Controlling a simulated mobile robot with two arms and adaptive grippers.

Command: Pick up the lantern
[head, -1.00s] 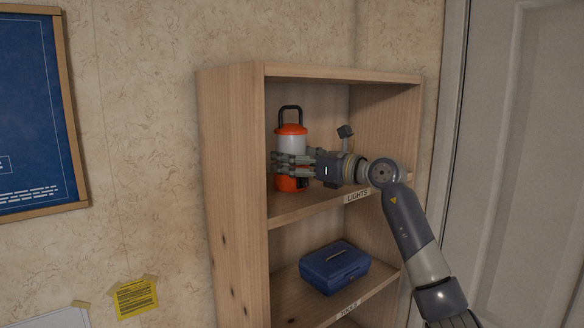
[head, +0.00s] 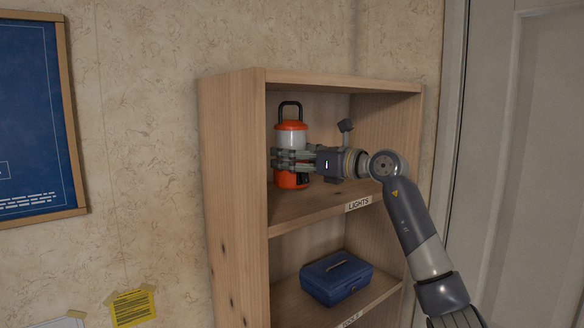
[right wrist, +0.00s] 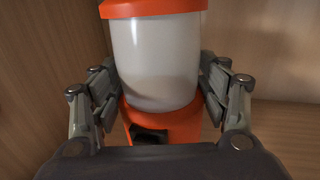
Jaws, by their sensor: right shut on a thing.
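The lantern (head: 290,140) has an orange cap, a white body, an orange base and a dark loop handle on top. It is upright inside the upper bay of the wooden shelf unit. My right gripper (head: 284,160) comes in from the right and is shut around the lantern's middle. In the right wrist view the fingers press on both sides of the lantern (right wrist: 155,60), near where white meets orange. The lantern's base appears a little above the "LIGHTS" shelf board (head: 310,208). My left gripper is not in view.
The shelf unit (head: 232,180) has side walls and a top board (head: 345,82) close above the lantern handle. A blue box (head: 336,278) sits on the lower shelf. A door (head: 520,170) stands at the right. A blue framed board (head: 35,110) hangs at the left.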

